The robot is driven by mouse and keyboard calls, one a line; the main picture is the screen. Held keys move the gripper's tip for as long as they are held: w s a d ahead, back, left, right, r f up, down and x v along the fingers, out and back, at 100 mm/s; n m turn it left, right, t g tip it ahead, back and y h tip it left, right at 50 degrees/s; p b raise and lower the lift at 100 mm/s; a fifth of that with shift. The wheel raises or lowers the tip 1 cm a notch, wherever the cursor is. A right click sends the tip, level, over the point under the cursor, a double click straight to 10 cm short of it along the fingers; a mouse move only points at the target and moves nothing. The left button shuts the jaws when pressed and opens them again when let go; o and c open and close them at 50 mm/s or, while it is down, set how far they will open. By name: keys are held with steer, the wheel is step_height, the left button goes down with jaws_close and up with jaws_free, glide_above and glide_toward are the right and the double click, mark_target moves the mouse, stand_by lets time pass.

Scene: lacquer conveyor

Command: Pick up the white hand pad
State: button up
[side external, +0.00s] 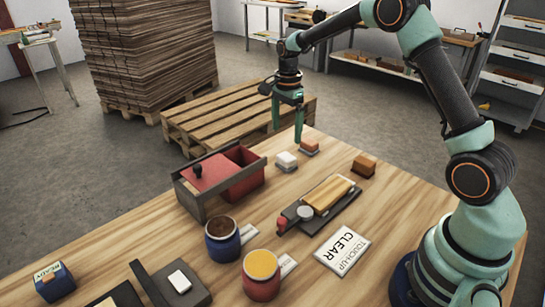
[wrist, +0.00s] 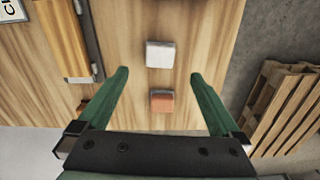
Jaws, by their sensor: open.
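The white hand pad (side external: 287,160), a small block with a white top and grey lower part, sits on the wooden table to the right of the red box. It also shows in the wrist view (wrist: 160,54), just beyond the fingertips and between their lines. A similar orange-red pad (side external: 309,146) sits beside it nearer the far table edge; in the wrist view this pad (wrist: 162,101) appears between the fingers. My gripper (side external: 288,132) is open and empty, pointing down above the table's far end. In the wrist view its two green fingers (wrist: 160,74) are spread wide.
A red box with a dark frame (side external: 188,203) stands left of the pads. A brown block (side external: 363,166) and a dark tray with a yellowish bar (side external: 292,213) lie to the right.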

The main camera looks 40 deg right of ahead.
mark_target(285, 157)
step_height(285, 157, down, 11)
steer(key=shift+a+r, duration=0.1)
steer(key=c, duration=1.4)
steer(key=shift+o, duration=0.2)
steer(key=shift+r, duration=0.15)
step_height(285, 157, up, 20)
steer(key=o, duration=0.6)
steer(key=c, duration=0.4)
